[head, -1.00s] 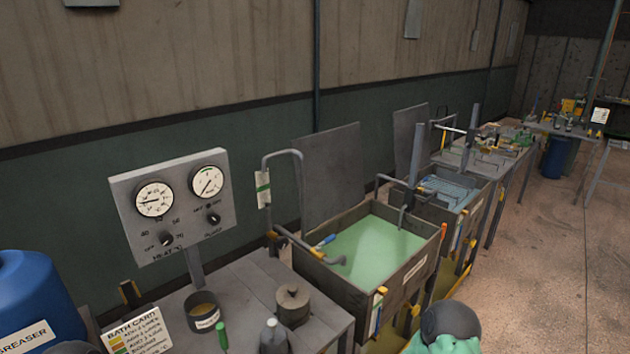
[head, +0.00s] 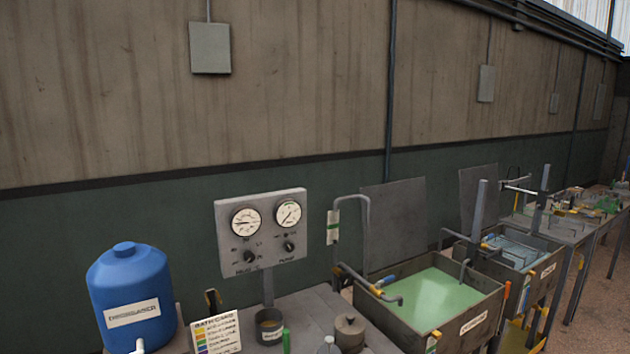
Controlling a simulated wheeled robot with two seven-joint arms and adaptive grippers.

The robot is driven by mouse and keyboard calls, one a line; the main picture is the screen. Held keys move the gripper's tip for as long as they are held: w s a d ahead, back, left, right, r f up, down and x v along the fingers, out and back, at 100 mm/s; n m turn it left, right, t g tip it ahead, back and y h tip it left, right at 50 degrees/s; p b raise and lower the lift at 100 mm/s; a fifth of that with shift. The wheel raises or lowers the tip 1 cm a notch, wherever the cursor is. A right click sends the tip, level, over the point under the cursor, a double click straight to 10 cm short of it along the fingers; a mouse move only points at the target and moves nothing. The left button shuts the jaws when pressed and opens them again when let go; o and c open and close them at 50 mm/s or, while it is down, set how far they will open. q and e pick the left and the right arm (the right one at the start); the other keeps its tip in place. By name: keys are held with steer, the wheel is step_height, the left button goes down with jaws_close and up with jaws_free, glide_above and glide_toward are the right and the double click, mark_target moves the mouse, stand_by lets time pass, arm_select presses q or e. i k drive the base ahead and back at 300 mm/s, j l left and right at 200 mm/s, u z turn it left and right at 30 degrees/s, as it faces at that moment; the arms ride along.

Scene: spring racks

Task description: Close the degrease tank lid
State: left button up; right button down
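The degrease tank (head: 476,326) is an open rectangular box of green liquid at the lower right of the head view. Its front label is too small to read surely. A flat grey lid panel (head: 394,222) stands upright behind it against the wall side, so the tank is open. A pipe with a yellow handle (head: 368,284) reaches over the tank's left side. Neither of my grippers is in view.
A gauge panel (head: 262,236) stands on a bench left of the tank, with a blue degreaser drum (head: 133,290), a bath card (head: 216,335) and small pots. A second tank (head: 512,252) with its own raised panel (head: 478,205) stands to the right.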

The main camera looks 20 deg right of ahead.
mark_target(399, 230)
steer(key=i+l+u, duration=0.1)
steer(key=l+u, duration=0.35)
steer(key=l, duration=0.25)
steer(key=l+u, duration=0.5)
steer(key=l, duration=0.25)
